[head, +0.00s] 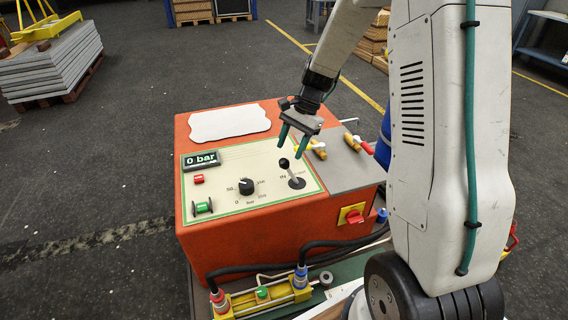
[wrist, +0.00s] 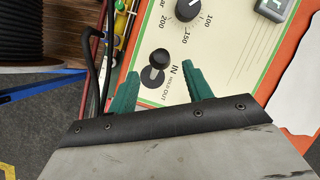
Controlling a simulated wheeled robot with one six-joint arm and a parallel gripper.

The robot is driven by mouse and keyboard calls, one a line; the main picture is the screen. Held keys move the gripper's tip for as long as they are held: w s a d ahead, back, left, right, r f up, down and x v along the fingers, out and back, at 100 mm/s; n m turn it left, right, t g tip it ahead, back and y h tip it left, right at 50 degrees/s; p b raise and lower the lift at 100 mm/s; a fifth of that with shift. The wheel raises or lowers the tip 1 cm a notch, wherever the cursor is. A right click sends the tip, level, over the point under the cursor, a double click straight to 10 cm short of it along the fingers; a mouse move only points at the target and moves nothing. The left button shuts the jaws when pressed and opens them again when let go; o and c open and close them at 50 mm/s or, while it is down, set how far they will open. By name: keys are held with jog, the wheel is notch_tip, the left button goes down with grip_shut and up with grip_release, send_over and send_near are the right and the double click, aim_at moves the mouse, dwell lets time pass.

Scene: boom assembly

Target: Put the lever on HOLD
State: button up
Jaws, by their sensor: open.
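The lever (head: 284,163) is a thin stick with a round black knob on a dark round base, on the cream panel of the orange console. In the wrist view the lever's knob (wrist: 160,56) sits off its base, toward the IN end of the IN, HOLD, OUT label (wrist: 172,84). My gripper (head: 290,150) is open, its two green fingers pointing down just above the lever. In the wrist view my gripper (wrist: 160,70) has one finger on each side of the lever, apart from it. Nothing is held.
A red switch (head: 353,215) is on the console's side.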

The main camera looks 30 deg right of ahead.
aim_at(284, 163)
jog(key=x, duration=0.6)
jog(key=shift+a+f, duration=0.15)
jog(key=shift+f, duration=0.05)
